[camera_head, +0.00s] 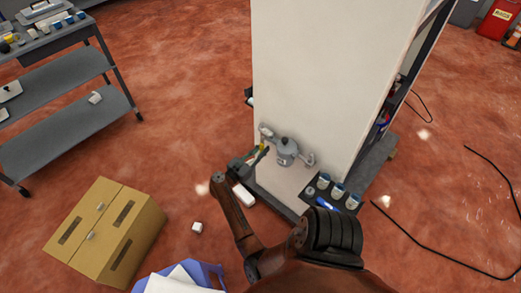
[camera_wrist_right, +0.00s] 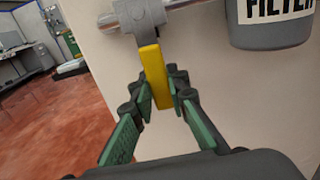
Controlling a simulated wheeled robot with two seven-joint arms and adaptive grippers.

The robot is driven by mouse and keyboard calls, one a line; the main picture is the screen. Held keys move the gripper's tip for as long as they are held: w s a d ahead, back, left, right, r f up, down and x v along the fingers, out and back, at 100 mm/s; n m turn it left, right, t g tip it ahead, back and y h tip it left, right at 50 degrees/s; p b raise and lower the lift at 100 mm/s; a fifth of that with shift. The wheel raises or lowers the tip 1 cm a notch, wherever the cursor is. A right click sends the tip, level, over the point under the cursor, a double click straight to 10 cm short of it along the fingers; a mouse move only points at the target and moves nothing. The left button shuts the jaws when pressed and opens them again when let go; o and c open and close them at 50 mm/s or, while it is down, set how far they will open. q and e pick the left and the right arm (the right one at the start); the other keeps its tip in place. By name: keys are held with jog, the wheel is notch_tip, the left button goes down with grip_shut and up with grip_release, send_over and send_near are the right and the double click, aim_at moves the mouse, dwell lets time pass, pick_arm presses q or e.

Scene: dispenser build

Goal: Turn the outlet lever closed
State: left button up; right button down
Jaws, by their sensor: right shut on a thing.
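The outlet lever is a yellow handle (camera_wrist_right: 154,75) hanging down from a grey valve on a metal pipe (camera_wrist_right: 185,4) in the right wrist view. In the head view, a small bit of yellow lever (camera_head: 262,147) shows at the low left of the white panel. My right gripper (camera_wrist_right: 161,88) has its green-padded fingers on both sides of the lever's lower part, shut on it. In the head view this gripper (camera_head: 257,160) reaches the lever from the left. The lever points nearly straight down, slightly tilted in the wrist picture. My left gripper is not in view.
A grey filter housing (camera_head: 287,151) is right of the lever. Several cups (camera_head: 338,190) stand on a dark tray by the panel's base. A cardboard box (camera_head: 108,232) and a blue bin (camera_head: 214,272) are on the floor at left. A grey shelf cart (camera_head: 70,100) stands behind.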

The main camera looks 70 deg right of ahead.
jog(key=shift+a+f, duration=0.15)
jog(key=shift+f, duration=0.05)
jog(key=c, duration=2.2)
grip_release()
jog(key=o, duration=0.4)
jog(key=shift+r, duration=0.15)
jog(key=shift+c, duration=0.2)
jog(key=v, duration=1.2)
